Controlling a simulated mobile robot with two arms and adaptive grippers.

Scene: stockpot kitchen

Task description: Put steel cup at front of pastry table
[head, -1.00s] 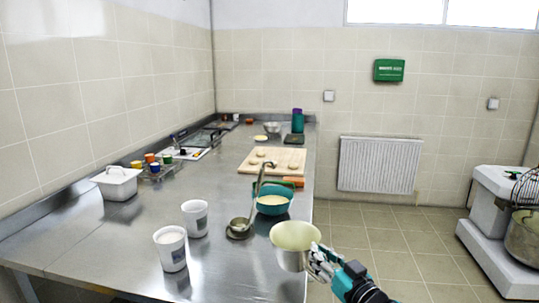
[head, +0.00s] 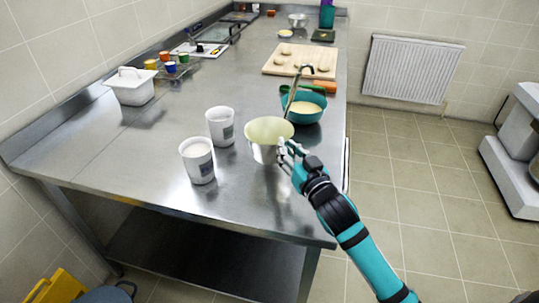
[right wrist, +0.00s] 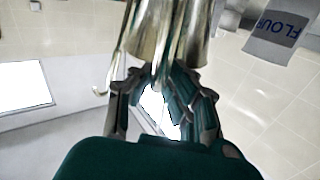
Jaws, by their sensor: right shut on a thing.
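A steel cup (head: 262,151) with a pale cream-coloured inside is at the near right part of the steel pastry table (head: 120,165) in the head view. My right gripper (head: 284,150) is shut on the cup's right side. The cup is roughly upright over the tabletop; I cannot tell if its base touches. In the right wrist view the shiny cup (right wrist: 165,28) sits between the fingers (right wrist: 162,78). My left gripper is not in view.
Two white tubs (head: 198,162) (head: 220,127) stand left of the cup. A teal bowl (head: 304,106) and ladle (head: 291,88) are just behind it. A cutting board (head: 301,62) with dough lies farther back. A white lidded container (head: 131,88) is at left.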

